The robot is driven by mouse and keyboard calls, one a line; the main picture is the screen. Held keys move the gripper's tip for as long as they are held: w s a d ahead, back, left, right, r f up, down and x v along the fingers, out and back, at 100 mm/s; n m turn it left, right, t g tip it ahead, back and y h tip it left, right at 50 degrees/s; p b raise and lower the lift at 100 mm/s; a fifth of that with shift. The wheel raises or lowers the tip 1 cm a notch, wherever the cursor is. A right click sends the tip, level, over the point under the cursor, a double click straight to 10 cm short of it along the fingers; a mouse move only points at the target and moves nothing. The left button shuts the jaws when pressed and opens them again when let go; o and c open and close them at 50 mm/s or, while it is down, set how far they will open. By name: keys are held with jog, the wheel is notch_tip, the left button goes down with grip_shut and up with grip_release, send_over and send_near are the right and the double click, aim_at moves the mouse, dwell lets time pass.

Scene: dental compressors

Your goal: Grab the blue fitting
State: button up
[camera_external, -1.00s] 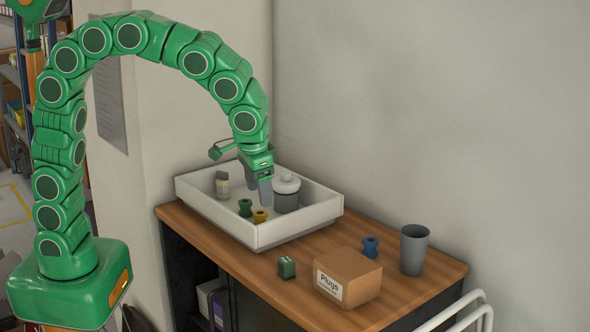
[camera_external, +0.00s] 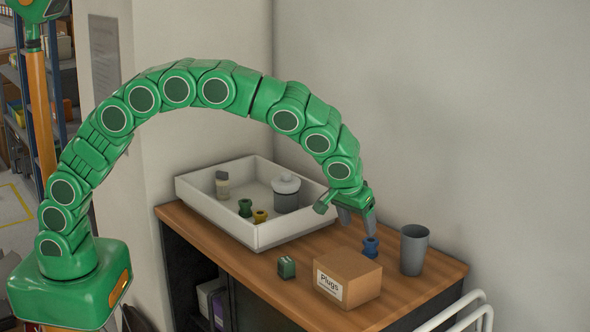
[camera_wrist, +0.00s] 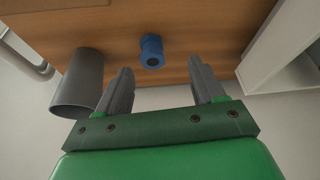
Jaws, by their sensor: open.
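The blue fitting (camera_external: 371,247) stands on the wooden worktop between the cardboard box and the grey cup. In the wrist view the blue fitting (camera_wrist: 152,52) lies ahead of the two fingertips, roughly centred between them and apart from both. My gripper (camera_external: 358,226) is just above and beside the fitting in the external view. Its grey fingers are spread with nothing between them, as the wrist view of my gripper (camera_wrist: 162,80) also shows.
A grey cup (camera_external: 414,252) stands close to the right of the fitting. A cardboard box labelled Plugs (camera_external: 348,277) is in front of it. A white tray (camera_external: 262,238) holding green and yellow fittings and jars is at left.

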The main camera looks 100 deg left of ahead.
aim_at(370, 240)
jog(key=shift+w+a+f, duration=0.25)
jog(key=shift+w+f, duration=0.2)
jog(key=shift+f, duration=0.35)
jog(key=shift+w+a+f, duration=0.2)
jog(key=shift+w+f, duration=0.25)
jog(key=shift+f, duration=0.3)
jog(key=shift+w+x, duration=0.2)
jog(key=shift+x, duration=1.1)
jog(key=shift+w+x, duration=0.15)
jog(key=shift+x, duration=1.15)
jog(key=shift+a+r, duration=0.1)
jog(key=c, duration=1.1)
jog(key=shift+r, duration=0.1)
